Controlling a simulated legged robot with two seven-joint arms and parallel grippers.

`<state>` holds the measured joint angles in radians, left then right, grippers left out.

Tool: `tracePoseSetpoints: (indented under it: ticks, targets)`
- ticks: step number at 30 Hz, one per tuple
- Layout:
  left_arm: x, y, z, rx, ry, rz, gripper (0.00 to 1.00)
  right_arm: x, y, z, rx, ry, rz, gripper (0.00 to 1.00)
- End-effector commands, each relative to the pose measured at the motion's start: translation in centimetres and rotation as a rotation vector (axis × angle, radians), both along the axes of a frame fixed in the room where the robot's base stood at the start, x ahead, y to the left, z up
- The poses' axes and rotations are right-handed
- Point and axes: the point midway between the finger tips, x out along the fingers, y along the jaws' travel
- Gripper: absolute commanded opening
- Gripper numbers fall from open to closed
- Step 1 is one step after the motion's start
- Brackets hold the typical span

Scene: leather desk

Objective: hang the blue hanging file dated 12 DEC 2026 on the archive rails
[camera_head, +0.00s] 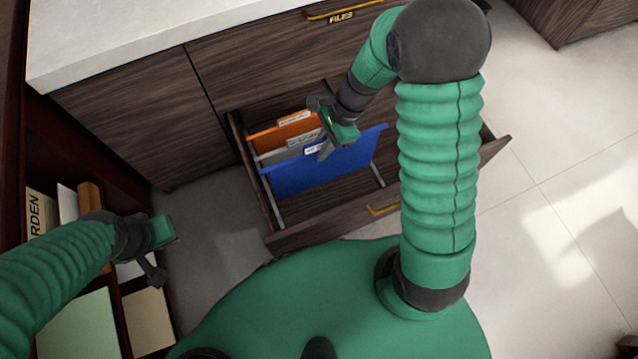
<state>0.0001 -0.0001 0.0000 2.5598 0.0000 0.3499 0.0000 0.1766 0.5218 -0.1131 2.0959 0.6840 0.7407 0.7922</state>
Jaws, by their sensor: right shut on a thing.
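The blue hanging file (320,172) is in the open drawer, in front of a grey file (272,157) and an orange file (268,137). Its white tab is too small to read. Its top edge spans between the left archive rail (275,208) and the right archive rail (377,176); I cannot tell whether its ends rest on them. My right gripper (327,150) is shut on the blue file's top edge near the tab and hides part of the files behind. My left gripper (162,254) is open and empty, left of the drawer.
The drawer front (335,222) with its brass handle stands out from the dark wood cabinet. Another drawer marked FILES (335,17) is shut. A bookshelf with books and folders (75,315) is at the left. The drawer's front part is bare.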

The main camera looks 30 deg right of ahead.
Motion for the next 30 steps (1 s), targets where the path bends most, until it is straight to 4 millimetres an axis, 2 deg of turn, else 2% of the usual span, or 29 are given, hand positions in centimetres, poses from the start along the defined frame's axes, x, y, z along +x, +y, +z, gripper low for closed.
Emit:
tracePoseSetpoints:
  ticks: [1, 21, 24, 30]
  targets:
    - [0.0, 0.0, -1.2, 0.0, 0.0, 0.0, 0.2, -0.1, 0.0, -1.6, 0.001, 0.003, 0.001, 0.0]
    - [0.0, 0.0, -9.0, 0.0, 0.0, 0.0, 0.2, 0.0, 0.0, -14.7, 0.001, 0.0, 0.002, 0.0]
    - [0.0, 0.0, -10.0, 0.0, 0.001, 0.0, 0.2, 0.0, 0.1, -16.4, 0.001, 0.0, 0.001, 0.0]
    - [0.0, 0.0, -10.9, 0.0, 0.0, 0.0, 0.2, 0.0, 0.0, -17.9, 0.001, -0.001, 0.003, 0.0]
